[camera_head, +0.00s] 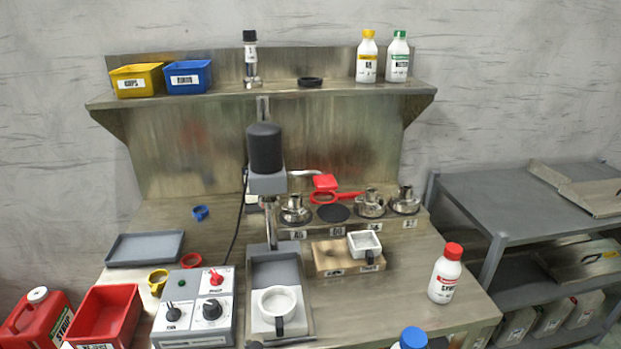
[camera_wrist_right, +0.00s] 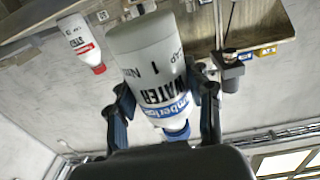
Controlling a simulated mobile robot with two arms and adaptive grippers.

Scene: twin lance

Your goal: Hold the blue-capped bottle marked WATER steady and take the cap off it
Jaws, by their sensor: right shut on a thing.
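The white bottle marked WATER (camera_wrist_right: 150,65) fills the middle of the right wrist view, its blue cap (camera_wrist_right: 178,131) towards the bottom of that picture. My right gripper (camera_wrist_right: 164,95) is shut on the bottle's body, one dark finger on each side. The cap sits on the bottle. My left gripper is not in either view.
A red-capped white bottle (camera_head: 445,273) stands on the bench's right side. A mixer stand (camera_head: 265,150), a control box (camera_head: 197,308), a grey tray (camera_head: 146,249) and a red bin (camera_head: 104,315) occupy the left and middle. Yellow-capped (camera_head: 367,58) and green-capped (camera_head: 397,58) bottles stand on the shelf.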

